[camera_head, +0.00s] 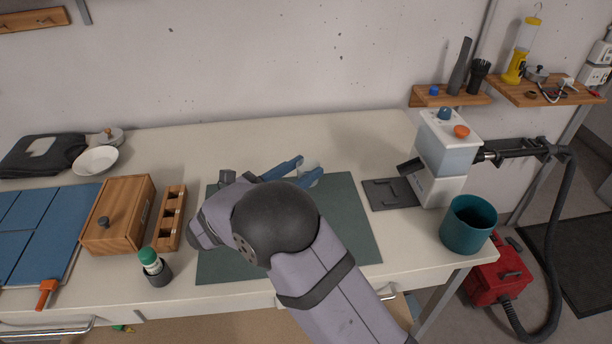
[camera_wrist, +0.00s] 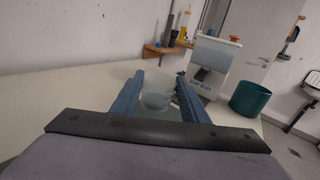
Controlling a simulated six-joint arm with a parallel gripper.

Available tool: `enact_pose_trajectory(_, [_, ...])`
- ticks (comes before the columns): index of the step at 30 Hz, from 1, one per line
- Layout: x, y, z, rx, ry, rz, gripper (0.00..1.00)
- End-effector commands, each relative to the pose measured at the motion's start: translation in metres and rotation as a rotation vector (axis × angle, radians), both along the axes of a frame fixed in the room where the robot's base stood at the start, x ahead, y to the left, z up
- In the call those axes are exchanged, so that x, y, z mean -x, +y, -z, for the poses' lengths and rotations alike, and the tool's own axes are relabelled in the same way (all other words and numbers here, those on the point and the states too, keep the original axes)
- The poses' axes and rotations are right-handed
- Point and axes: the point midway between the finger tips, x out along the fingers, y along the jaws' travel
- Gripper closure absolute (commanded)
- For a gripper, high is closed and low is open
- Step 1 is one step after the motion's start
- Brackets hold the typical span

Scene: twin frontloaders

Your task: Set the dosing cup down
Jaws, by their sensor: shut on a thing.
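The dosing cup (camera_wrist: 156,92) is a small translucent cup between my fingers, seen in the wrist view. In the head view only part of the cup (camera_head: 309,166) shows, pale, between the blue fingertips. My gripper (camera_head: 307,172) is shut on the cup, above or near the far part of the green mat (camera_head: 345,215). In the wrist view, my gripper (camera_wrist: 158,85) has one blue finger on each side of the cup. I cannot tell whether the cup touches the mat.
A white dispenser (camera_head: 446,150) with an orange knob and a dark base plate (camera_head: 391,194) stands to the right, beside a teal bin (camera_head: 467,225). A wooden box (camera_head: 118,215), a slotted wooden rack (camera_head: 172,218) and a green-capped bottle (camera_head: 151,261) stand left.

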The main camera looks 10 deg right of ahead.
Motion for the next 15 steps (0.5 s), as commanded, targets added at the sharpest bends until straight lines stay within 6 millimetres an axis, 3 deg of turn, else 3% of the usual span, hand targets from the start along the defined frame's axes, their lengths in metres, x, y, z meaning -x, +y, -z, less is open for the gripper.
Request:
enact_pose_trajectory(8, [0.004,-0.004,-0.037,-0.004,-0.006,0.001,0.84])
enact_pose_trajectory(12, [0.023,-0.02,-0.054,-0.002,-0.003,0.002,0.84])
enact_pose_trajectory(15, [0.04,-0.034,-0.057,-0.001,-0.002,0.002,0.84])
